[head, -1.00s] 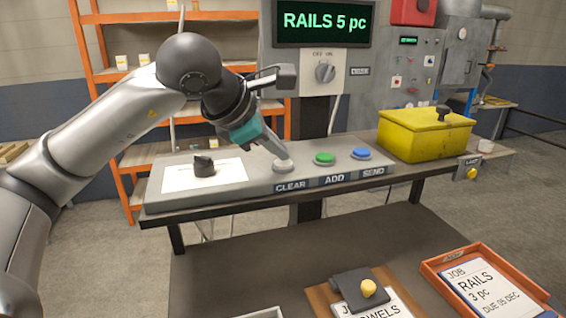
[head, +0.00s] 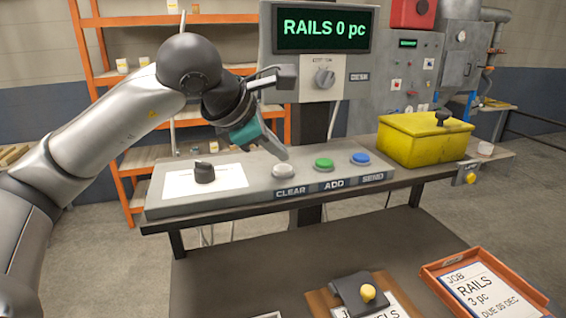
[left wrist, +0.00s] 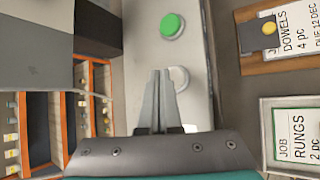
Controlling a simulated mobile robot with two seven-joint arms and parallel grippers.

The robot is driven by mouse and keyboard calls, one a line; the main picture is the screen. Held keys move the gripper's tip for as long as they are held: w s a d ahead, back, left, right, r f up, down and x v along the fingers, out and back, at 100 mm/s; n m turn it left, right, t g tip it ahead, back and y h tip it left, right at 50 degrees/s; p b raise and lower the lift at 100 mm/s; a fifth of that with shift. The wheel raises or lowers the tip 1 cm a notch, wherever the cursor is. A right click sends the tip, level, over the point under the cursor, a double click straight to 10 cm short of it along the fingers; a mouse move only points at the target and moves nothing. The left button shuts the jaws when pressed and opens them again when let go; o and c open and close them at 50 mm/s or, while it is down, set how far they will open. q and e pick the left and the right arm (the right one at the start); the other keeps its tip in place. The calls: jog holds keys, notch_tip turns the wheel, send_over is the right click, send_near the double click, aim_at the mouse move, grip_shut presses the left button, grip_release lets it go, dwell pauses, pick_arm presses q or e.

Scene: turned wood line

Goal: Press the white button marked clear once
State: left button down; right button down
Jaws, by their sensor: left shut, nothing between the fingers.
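The white button (head: 284,170) sits on the grey console (head: 230,198), above the label CLEAR (head: 291,191). My left gripper (head: 283,155) is shut and empty, its tips just above the white button and seemingly apart from it. In the left wrist view the shut fingers (left wrist: 160,75) partly cover the white button (left wrist: 180,79). The display (head: 325,27) reads RAILS 0 pc. My right gripper is not in view.
A green button (head: 324,164) and a blue button (head: 360,159) sit to the right of the white one. A black knob (head: 204,172) is on the left. A yellow box (head: 425,138) stands right of the console. Job cards lie on the lower surface in front.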

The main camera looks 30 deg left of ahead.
aim_at(278, 170)
pick_arm(q)
jog(key=shift+r, duration=0.1)
notch_tip(278, 170, up, 5)
jog(key=p, duration=0.4)
jog(key=shift+r, duration=0.1)
dwell(1.0)
